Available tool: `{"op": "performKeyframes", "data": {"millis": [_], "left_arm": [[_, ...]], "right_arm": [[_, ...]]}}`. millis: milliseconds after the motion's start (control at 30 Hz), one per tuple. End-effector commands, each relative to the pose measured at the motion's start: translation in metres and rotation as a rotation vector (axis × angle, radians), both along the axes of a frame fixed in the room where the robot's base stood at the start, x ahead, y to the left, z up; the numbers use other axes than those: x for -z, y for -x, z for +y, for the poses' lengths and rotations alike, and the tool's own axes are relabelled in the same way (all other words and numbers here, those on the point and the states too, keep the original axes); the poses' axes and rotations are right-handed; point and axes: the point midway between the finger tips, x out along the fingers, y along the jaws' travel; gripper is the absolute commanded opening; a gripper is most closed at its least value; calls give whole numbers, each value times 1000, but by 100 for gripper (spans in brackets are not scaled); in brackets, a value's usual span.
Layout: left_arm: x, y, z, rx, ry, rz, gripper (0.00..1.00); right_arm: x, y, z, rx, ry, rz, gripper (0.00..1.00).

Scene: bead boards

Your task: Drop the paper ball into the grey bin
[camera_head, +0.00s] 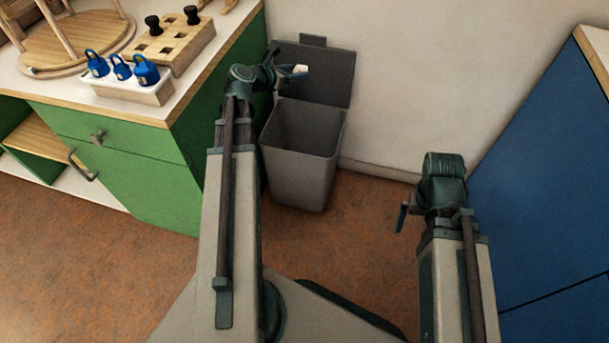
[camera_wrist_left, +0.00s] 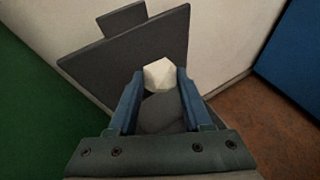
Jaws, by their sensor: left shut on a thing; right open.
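The white paper ball (camera_wrist_left: 160,75) is between the two blue fingers of my left gripper (camera_wrist_left: 158,82) in the left wrist view. In the head view the left gripper (camera_head: 291,72) holds the paper ball (camera_head: 300,69) in front of the raised lid, at the upper part of the bin. The grey bin (camera_head: 300,172) stands on the floor with its lid (camera_head: 325,75) open against the wall. Its inside looks empty where I can see it. My right gripper (camera_head: 403,213) is open and empty, to the right of the bin and apart from it.
A green cabinet (camera_head: 140,185) stands left of the bin. A blue cabinet (camera_head: 550,170) stands at the right.

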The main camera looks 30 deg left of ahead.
Motion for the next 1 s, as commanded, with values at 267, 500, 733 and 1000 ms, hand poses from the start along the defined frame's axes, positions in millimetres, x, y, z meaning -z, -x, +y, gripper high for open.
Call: {"op": "performKeyframes", "data": {"millis": [267, 500, 733, 1000], "left_arm": [[96, -17, 13, 16, 1, -1, 0], [133, -24, 20, 24, 0, -1, 0], [140, -26, 21, 27, 1, -2, 0], [145, -26, 21, 27, 1, -1, 0]], "right_arm": [[96, 0, 0, 0, 1, -1, 100], [133, 0, 0, 0, 1, -1, 100], [140, 0, 0, 0, 0, -2, 100], [145, 0, 0, 0, 0, -2, 100]]}}
